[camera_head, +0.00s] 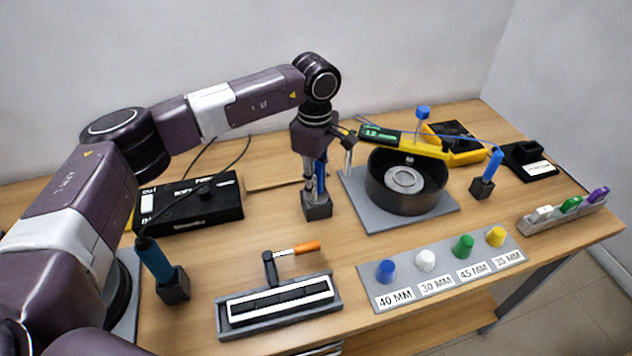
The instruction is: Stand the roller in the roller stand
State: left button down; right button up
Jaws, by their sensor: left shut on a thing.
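My left gripper (318,172) points down at the middle of the table and is shut on a slim piece with blue on it, partly hidden by the fingers; it may be the roller. A small dark block-shaped stand (317,208) is directly below the fingertips. The held piece lines up with its top, but I cannot tell whether it is inside. An orange-handled tool (305,247) with a black upright part is at the back of a grey tray (222,322). My right gripper is not in view.
A black box (190,205) is behind left; a teal-handled tool (155,259) stands in a block. A black round pan (405,190) with a yellow tool (465,157) is right. A blue-handled tool (493,164) stands beyond. Coloured caps (463,246) sit on a labelled strip in front.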

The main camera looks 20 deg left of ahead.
pick_arm(q)
jog(key=c, duration=1.6)
grip_release()
jog(key=shift+r, duration=0.1)
